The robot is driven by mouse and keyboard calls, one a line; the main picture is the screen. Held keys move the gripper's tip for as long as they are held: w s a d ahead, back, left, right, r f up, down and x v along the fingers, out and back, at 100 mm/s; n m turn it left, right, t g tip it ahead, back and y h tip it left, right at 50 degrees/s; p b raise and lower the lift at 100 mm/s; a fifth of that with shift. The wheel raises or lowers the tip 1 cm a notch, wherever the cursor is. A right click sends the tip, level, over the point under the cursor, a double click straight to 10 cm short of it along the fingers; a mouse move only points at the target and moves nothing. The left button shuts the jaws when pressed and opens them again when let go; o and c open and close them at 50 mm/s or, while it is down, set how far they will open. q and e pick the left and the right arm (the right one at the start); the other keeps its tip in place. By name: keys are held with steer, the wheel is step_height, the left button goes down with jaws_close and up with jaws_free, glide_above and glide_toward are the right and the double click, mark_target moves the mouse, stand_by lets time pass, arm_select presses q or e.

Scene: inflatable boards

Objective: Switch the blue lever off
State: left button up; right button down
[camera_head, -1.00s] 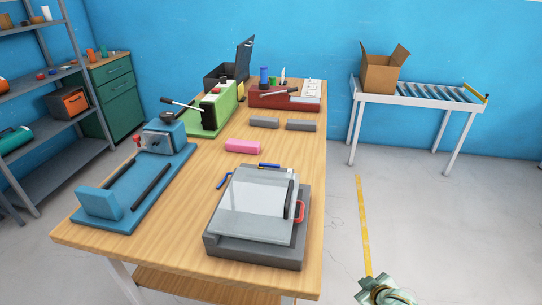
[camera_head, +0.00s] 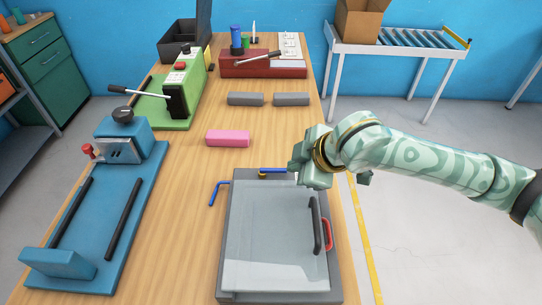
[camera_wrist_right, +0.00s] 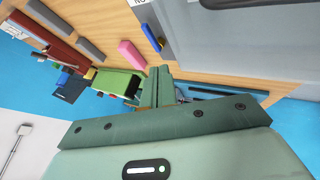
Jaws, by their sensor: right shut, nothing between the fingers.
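The blue lever (camera_head: 273,171) sits at the far edge of the grey box (camera_head: 232,280) with a clear lid, near the table's front. It lies roughly level across the box's back edge, with a brassy pivot at its left part. The lever (camera_wrist_right: 151,37) also shows in the right wrist view, beside the grey box. My right gripper (camera_head: 299,172) is shut and empty, just right of the lever's right end; I cannot tell whether it touches. Its shut fingers (camera_wrist_right: 159,88) point toward the table in the wrist view. My left gripper is not in view.
A bent blue rod (camera_head: 217,191) lies left of the box. The lid has a black handle (camera_head: 316,225), with a red handle (camera_head: 328,234) beside it. A pink block (camera_head: 228,138) and two grey blocks lie behind. A blue press (camera_head: 122,145) stands left.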

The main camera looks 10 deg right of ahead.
mark_target(282, 173)
steer(key=shift+s+d+f+h, duration=0.15)
steer(key=shift+d+h, duration=0.15)
steer(key=shift+d, duration=0.35)
steer(key=shift+a, duration=0.1)
steer(key=shift+f, duration=0.1)
steer(key=shift+w+f, duration=0.25)
steer(key=b+x, duration=0.5)
steer(key=x, duration=0.3)
steer(key=shift+a+f, duration=0.1)
steer(key=shift+f, duration=0.05)
steer(key=shift+w+a+f, duration=0.15)
steer(key=shift+w+f, duration=0.15)
steer(key=shift+w, duration=0.05)
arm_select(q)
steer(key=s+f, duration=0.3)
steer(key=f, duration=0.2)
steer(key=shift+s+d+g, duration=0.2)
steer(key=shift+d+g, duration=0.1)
